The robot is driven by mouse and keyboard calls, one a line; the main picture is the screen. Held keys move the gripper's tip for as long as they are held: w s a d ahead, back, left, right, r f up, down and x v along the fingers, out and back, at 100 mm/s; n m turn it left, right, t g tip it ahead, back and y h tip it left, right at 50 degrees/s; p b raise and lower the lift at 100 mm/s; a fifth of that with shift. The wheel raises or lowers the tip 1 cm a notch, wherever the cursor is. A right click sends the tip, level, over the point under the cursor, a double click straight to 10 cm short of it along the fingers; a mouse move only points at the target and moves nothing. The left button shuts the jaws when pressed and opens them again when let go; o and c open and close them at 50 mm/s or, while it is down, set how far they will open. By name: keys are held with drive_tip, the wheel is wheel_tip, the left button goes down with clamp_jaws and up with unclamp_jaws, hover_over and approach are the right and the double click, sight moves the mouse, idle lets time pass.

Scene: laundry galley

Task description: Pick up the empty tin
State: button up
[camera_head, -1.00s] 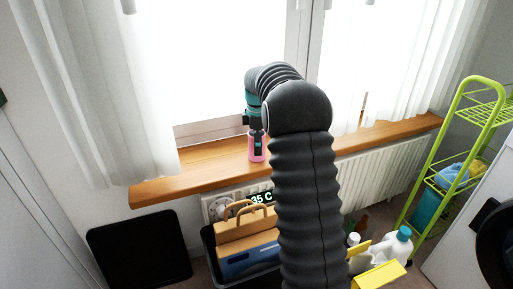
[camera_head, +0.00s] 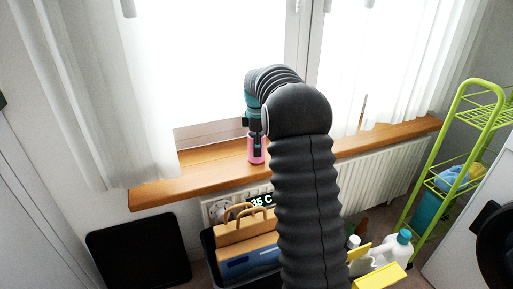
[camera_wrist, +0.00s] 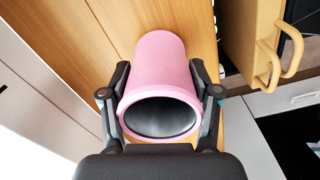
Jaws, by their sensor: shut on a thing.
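The empty tin is a pink cylinder with an open, dark inside. In the wrist view the tin (camera_wrist: 160,62) lies between the two fingers of my gripper (camera_wrist: 160,100), which press on it from both sides near its open rim. In the head view the tin (camera_head: 257,156) shows as a small pink shape at the windowsill, under my gripper (camera_head: 257,138). My arm hides part of the sill to its right. I cannot tell whether the tin touches the sill.
The wooden windowsill (camera_head: 190,184) runs below the window, above a white radiator (camera_head: 400,165). Below stand a tan-handled bag (camera_head: 245,232), white bottles (camera_head: 396,246), a yellow item (camera_head: 380,277) and a black panel (camera_head: 138,250). A green rack (camera_head: 459,118) stands at the right.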

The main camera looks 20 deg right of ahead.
drive_tip(key=r, duration=0.4)
drive_tip(key=shift+s+d, duration=0.15)
drive_tip(key=shift+d, duration=0.15)
drive_tip(key=s+d+r, duration=0.5)
drive_tip(key=d+r, duration=0.1)
drive_tip(key=d, duration=0.3)
drive_tip(key=shift+s+d+r+p, duration=0.25)
drive_tip(key=shift+p, duration=0.05)
